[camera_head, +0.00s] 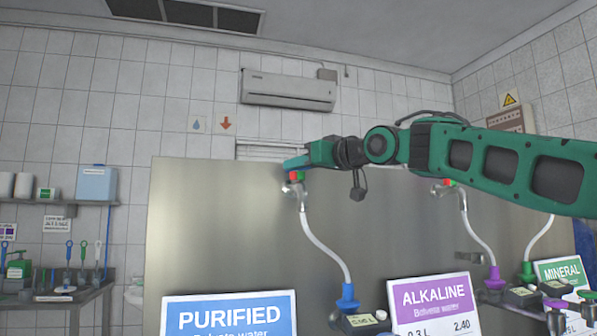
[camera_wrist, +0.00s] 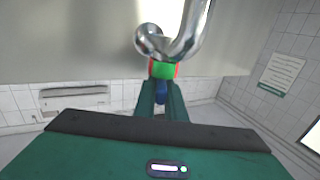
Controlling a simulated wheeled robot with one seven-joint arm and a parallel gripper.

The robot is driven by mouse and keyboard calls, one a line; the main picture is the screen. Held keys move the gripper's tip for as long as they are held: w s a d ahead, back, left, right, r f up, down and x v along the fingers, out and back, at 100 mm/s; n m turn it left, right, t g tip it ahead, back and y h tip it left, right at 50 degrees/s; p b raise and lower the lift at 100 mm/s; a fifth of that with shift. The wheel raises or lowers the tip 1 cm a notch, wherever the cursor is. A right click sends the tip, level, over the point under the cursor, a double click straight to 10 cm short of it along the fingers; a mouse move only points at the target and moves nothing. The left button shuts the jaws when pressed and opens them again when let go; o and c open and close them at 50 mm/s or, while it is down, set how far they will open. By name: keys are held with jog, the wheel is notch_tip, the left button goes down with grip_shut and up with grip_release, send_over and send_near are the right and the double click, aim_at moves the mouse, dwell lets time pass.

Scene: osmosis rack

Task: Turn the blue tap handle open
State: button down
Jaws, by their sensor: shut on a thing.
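The chrome tap (camera_head: 293,189) is on the steel panel above the PURIFIED sign, with a white hose running down from its spout. In the wrist view the chrome tap body (camera_wrist: 178,42) is at top centre, with a green and red collar (camera_wrist: 163,70) below it. The blue tap handle (camera_wrist: 160,91) shows between my two green fingers. My gripper (camera_head: 297,163) reaches in from the right at the top of the tap. In the wrist view my gripper (camera_wrist: 161,96) is shut on the blue handle. The fingers hide much of the handle.
The steel panel (camera_head: 215,235) stands behind the tap. A PURIFIED sign (camera_head: 229,314) and an ALKALINE sign (camera_head: 434,308) stand below. A second tap (camera_head: 445,188) is to the right, under my arm. A blue hose end (camera_head: 348,297) hangs below the tap.

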jog(key=shift+m+t+h, duration=0.7)
jog(key=shift+m+h, duration=0.3)
jog(key=shift+h, duration=0.4)
jog(key=shift+m+t+h, duration=0.7)
jog(key=shift+m+h, duration=0.3)
jog(key=shift+h, duration=0.4)
jog(key=shift+w+d+r+m+h, duration=0.1)
jog(key=shift+m+h, duration=0.3)
jog(key=shift+h, duration=0.2)
jog(key=shift+d+h, duration=0.1)
jog(key=shift+h, duration=0.2)
jog(key=c, duration=1.8)
grip_release()
jog(key=s, duration=0.3)
jog(key=s+d, duration=0.1)
jog(key=s, duration=0.3)
jog(key=s+d, duration=0.1)
jog(key=s, duration=0.2)
jog(key=shift+s, duration=0.2)
